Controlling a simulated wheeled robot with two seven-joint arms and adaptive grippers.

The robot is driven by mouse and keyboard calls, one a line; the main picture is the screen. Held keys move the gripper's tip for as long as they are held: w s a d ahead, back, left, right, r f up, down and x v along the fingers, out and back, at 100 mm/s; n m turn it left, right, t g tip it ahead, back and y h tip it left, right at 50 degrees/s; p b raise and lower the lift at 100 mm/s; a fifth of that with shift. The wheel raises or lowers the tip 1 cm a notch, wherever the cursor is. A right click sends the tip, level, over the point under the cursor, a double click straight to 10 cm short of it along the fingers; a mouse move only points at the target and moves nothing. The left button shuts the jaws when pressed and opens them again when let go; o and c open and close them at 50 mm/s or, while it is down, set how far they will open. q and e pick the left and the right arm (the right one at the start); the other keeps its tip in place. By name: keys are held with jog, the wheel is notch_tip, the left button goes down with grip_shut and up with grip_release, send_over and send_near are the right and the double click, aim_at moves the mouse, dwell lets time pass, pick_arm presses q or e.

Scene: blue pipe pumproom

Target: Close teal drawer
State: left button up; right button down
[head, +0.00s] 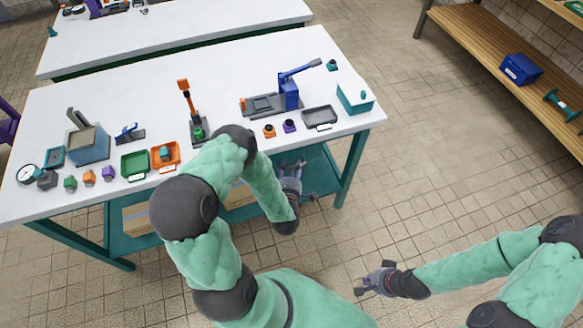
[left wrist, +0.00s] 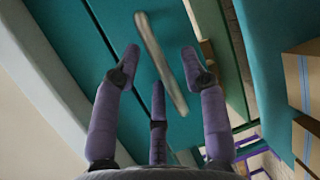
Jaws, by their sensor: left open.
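In the left wrist view a teal front panel (left wrist: 72,22) carries a pale bar handle (left wrist: 151,45); this looks like the teal drawer. The handle runs between the spread fingers of my left gripper (left wrist: 163,62), which is open. I cannot tell whether any finger touches it. In the head view my left gripper (head: 291,166) is at the front edge of the white-topped table, and the drawer front is hidden under the top. How far the drawer stands out cannot be told. My right gripper (head: 371,280) is empty over the floor, its fingers apart.
The white table (head: 235,75) holds a green bin (head: 134,165), an orange bin (head: 171,153), a grey tray (head: 320,117), a blue press (head: 290,92) and a teal-sided box (head: 355,97). Cardboard boxes (left wrist: 303,80) lie below. Floor (head: 430,170) is clear right of the table.

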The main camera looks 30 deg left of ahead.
pick_arm(q)
jog(key=shift+s, duration=0.1)
jog(key=v, duration=1.1)
jog(key=shift+s+d, duration=0.2)
jog(key=shift+s, duration=0.15)
jog(key=w+d+f+m+g+h+p, duration=0.2)
jog(key=d+f+m+g+h, duration=0.45)
jog(key=m, duration=0.45)
jog(key=s+d+f+m+g+h+p, duration=0.1)
jog(key=s+d+m+g+h, duration=0.3)
jog(key=s+d+m+g, duration=0.3)
jog(key=shift+s+d+m+h, duration=0.35)
jog(key=shift+s+d+m, duration=0.65)
jog(key=shift+s+m, duration=0.9)
jog(key=shift+f, duration=0.15)
